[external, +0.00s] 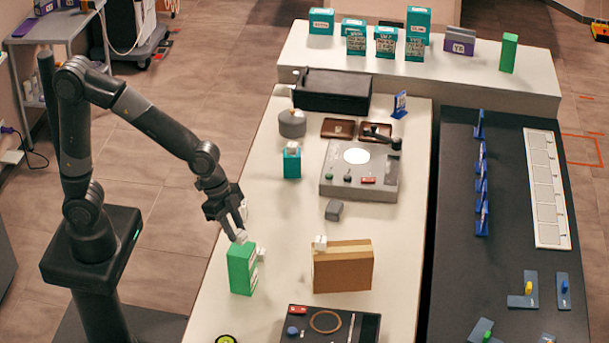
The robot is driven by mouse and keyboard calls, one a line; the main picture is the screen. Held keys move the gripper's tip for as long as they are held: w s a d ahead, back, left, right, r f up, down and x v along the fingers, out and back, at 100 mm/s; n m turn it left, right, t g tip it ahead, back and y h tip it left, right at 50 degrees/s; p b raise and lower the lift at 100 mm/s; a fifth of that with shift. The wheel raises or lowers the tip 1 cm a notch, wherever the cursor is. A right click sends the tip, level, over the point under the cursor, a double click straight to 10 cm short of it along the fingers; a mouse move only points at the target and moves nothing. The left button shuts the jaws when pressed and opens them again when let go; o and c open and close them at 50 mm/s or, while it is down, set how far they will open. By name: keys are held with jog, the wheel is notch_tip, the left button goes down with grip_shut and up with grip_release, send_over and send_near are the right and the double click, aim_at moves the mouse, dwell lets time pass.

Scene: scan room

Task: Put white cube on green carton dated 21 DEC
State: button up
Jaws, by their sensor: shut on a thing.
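A green carton (240,270) stands upright on the near left part of the white table. White labels show on its right side, but I cannot read a date. My gripper (240,229) points down above the carton and is shut on a small white cube (241,237). The cube is at the carton's top edge; I cannot tell if it touches. Another small white piece (261,254) shows by the carton's upper right side. One more white cube (320,242) sits on a brown box (343,270) to the right.
A grey device (360,178), a teal box (292,163), a grey block (334,210) and a black tray (333,90) stand farther back. A dark panel (330,325) lies in front. Teal boxes and another green carton (509,53) stand on the back counter. Table between carton and brown box is clear.

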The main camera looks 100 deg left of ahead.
jog(key=shift+f, duration=1.1)
jog(key=shift+f, duration=0.1)
jog(key=o, duration=0.9)
jog(key=shift+o, duration=0.2)
jog(key=v, duration=1.2)
jog(key=s+a+n+y, duration=0.1)
jog(key=s+n, duration=0.1)
jog(key=s, duration=0.7)
jog(key=s+a+n+t, duration=0.1)
jog(key=s+a+n, duration=0.1)
jog(key=s, duration=0.8)
jog(key=shift+a+n+y, duration=0.25)
jog(key=shift+n+y, duration=0.05)
jog(key=shift+y, duration=0.1)
